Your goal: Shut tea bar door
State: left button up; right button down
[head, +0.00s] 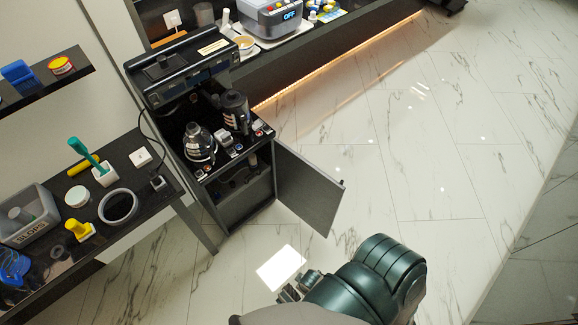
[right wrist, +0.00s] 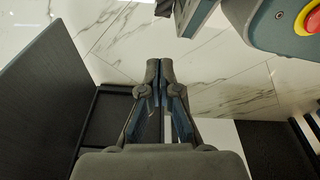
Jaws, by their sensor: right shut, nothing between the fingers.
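The tea bar (head: 225,150) is a dark cabinet standing against the wall in the head view. Its dark grey door (head: 308,188) hangs wide open to the right of the lower compartment, and the compartment's inside (head: 243,195) is exposed. My right gripper (head: 288,290) is low in the head view, in front of the door and apart from it. In the right wrist view its fingers (right wrist: 160,72) are shut together and empty. A dark panel (right wrist: 38,95), which looks like the door, stands left of the fingers there. My left gripper is not in view.
A kettle (head: 199,145) and a dark flask (head: 235,110) stand on the tea bar top. A side table (head: 130,150) with a grey bin (head: 30,222) is at left. A long counter (head: 340,32) runs behind. The marble floor (head: 420,130) right of the door is clear.

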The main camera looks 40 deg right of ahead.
aim_at(311, 194)
jog(key=l+u, duration=0.15)
jog(key=l, duration=0.4)
jog(key=l+u, duration=0.1)
jog(key=l, duration=0.4)
jog(key=k+l+u, duration=0.15)
jog(key=l, duration=0.4)
jog(key=k+l+u, duration=0.15)
jog(key=l, duration=0.4)
jog(key=l+u, duration=0.1)
jog(key=l, duration=0.4)
jog(key=k+l+u, duration=0.15)
jog(key=l, duration=0.35)
jog(key=k+l+u, duration=0.15)
jog(key=l, duration=0.35)
jog(key=k+l+u, duration=0.15)
jog(key=l, duration=0.3)
jog(key=k, duration=0.1)
